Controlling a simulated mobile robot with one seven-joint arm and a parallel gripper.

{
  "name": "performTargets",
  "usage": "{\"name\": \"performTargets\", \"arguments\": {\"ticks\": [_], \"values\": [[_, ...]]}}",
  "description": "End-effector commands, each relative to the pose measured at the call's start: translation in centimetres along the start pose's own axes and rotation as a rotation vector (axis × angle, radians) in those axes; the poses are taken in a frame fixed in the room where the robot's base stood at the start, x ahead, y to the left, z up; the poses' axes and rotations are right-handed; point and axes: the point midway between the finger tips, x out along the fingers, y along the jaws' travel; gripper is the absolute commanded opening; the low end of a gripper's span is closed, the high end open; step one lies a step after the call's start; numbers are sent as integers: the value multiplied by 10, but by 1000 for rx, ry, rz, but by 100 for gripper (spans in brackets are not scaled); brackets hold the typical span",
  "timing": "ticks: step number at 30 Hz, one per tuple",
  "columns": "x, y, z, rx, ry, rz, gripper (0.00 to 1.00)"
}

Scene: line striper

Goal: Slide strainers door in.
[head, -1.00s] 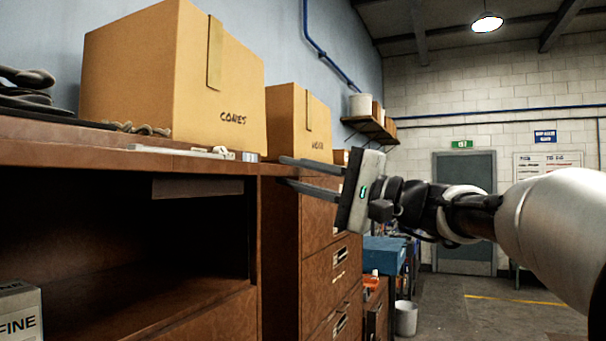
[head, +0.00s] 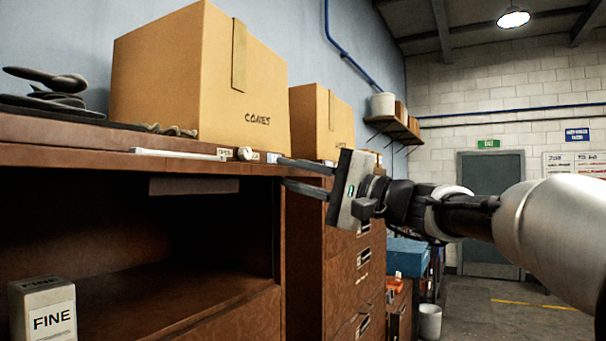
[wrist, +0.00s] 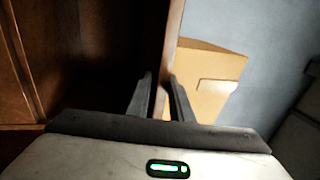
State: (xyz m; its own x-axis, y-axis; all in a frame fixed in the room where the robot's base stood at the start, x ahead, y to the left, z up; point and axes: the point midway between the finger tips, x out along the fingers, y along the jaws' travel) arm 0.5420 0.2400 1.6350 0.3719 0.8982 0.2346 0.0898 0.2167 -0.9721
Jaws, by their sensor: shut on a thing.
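The brown wooden cabinet (head: 200,318) stands at the left of the head view with an open, dark compartment. A dull strip (head: 195,186) hangs under its top, perhaps a door edge or label; I cannot tell which, and no door is plainly visible. My gripper (head: 283,174) reaches in from the right, one finger above and one below the wooden edge at the cabinet top's right end. In the wrist view my gripper (wrist: 160,98) is shut on this wooden edge (wrist: 171,60), a finger on each side. Whether the edge belongs to the top or a door is unclear.
Boxes (head: 180,80) and (head: 318,125), small items and a white rod (head: 175,153) lie on the cabinet top. A FINE box (head: 45,308) sits at lower left. A drawer unit (head: 340,270) stands beyond my gripper. The floor (head: 500,315) at right is open.

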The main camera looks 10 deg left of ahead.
Motion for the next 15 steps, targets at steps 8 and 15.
{"name": "performTargets", "arguments": {"ticks": [8,15], "values": [[10,1,1,0,-2,-3,0],[10,1,1,0,-2,-3,0]]}}
